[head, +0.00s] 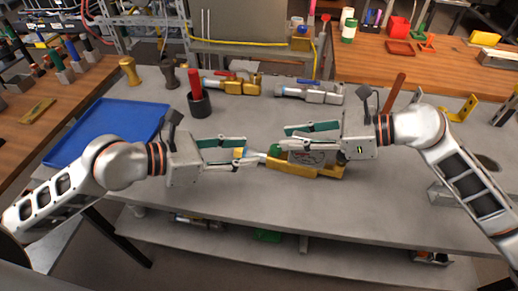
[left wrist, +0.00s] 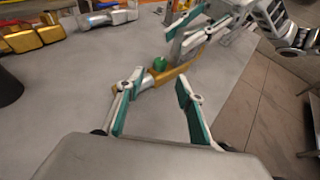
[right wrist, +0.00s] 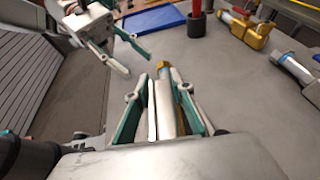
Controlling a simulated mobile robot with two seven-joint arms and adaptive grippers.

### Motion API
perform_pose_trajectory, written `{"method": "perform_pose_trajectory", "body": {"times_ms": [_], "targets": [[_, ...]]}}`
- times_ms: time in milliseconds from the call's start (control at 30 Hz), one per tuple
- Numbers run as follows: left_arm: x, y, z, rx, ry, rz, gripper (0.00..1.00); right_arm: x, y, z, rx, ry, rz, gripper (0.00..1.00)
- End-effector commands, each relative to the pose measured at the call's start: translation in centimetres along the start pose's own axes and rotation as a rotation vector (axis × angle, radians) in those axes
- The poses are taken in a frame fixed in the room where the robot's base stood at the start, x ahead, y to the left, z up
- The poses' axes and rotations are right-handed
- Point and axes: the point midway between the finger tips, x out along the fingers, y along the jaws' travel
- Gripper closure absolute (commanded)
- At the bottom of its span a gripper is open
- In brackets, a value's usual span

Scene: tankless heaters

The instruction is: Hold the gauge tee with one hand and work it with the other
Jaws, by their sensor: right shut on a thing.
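The gauge tee is a brass body (head: 320,171) with a pale round gauge face, a green knob (head: 275,150) and a silver end pointing left. It is low over the grey bench; I cannot tell whether it touches the top. My right gripper (head: 279,146) is shut on its gauge part, which shows as a grey-white shape (right wrist: 165,112) between the fingers in the right wrist view. My left gripper (head: 252,154) is open at the tee's left end, near the silver tip. In the left wrist view, the green knob (left wrist: 159,63) and brass body (left wrist: 173,75) lie beyond the spread left fingers (left wrist: 155,95).
A blue tray (head: 105,128) lies at the left of the bench. A dark cup with a red-handled tool (head: 199,104) and two valve assemblies, one brass (head: 232,86) and one silver (head: 310,93), stand behind the grippers. The bench front is clear.

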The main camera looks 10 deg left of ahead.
Motion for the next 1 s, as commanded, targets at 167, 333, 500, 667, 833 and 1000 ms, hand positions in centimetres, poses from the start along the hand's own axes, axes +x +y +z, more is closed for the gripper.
{"method": "perform_pose_trajectory", "body": {"times_ms": [167,333,500,667,833,1000], "targets": [[-2.8,0.0,-0.2,-0.001,0.004,0.001,0.63,0.0,0.0,0.0,-0.001,-0.001,0.000,1.00],[-3.9,-0.1,-0.1,0.000,0.002,-0.001,0.63,0.0,0.0,0.0,-0.001,0.000,0.000,1.00],[-4.1,-0.1,0.0,-0.001,0.000,-0.002,0.63,0.0,0.0,0.0,-0.001,0.000,0.000,1.00],[-4.1,-0.1,0.0,0.000,0.000,-0.002,0.63,0.0,0.0,0.0,-0.001,0.000,0.000,1.00],[-3.6,0.4,0.1,0.005,0.004,-0.005,0.63,0.0,0.0,0.0,-0.001,0.000,0.000,1.00],[-1.5,2.2,0.8,0.025,0.015,-0.028,0.63,0.0,0.0,0.0,-0.001,0.000,0.000,1.00]]}}
